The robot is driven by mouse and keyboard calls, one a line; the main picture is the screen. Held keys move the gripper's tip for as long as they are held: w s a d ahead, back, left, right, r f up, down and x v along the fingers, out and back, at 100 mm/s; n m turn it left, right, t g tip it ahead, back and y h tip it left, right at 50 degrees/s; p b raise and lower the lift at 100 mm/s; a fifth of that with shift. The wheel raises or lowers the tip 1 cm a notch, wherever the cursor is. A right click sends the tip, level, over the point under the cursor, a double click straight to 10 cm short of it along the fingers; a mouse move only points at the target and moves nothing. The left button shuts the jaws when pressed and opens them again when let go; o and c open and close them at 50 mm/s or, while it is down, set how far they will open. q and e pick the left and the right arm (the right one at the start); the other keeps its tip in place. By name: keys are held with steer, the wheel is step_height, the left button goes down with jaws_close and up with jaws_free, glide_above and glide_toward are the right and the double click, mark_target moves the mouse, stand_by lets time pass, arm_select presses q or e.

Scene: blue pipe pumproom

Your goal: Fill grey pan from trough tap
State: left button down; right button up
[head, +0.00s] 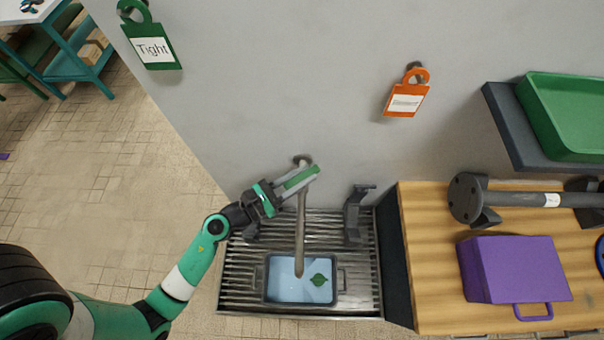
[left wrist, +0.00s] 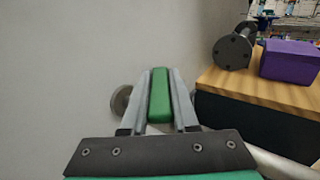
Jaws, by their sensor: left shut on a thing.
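The grey pan (head: 270,283) sits level on the slatted trough (head: 365,285), below the tap. It holds pale blue water (head: 287,272) with a green leaf shape (head: 318,280) in it. The tap's spout (head: 300,235) runs from the wall out over the pan, its end above the water. My left gripper (head: 306,175) is at the tap's wall end, shut on the green tap lever (head: 297,181). In the left wrist view the lever (left wrist: 159,95) lies between both fingers. I cannot tell whether water is running. My right gripper is out of view.
A dark bracket (head: 354,212) stands at the trough's back right. Right of it is a wooden counter (head: 425,260) with a purple box (head: 512,268) and a dark pipe (head: 520,199). A green "Tight" tag (head: 158,62) and an orange tag (head: 406,100) hang on the wall.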

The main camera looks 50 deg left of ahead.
arm_select(q)
steer(key=shift+n+y+p, duration=0.4)
steer(key=shift+n+y, duration=0.1)
steer(key=shift+y, duration=0.3)
steer(key=c, duration=0.7)
jaws_free()
steer(key=shift+s, duration=0.15)
steer(key=shift+s+b, duration=1.75)
steer(key=shift+s, duration=3.95)
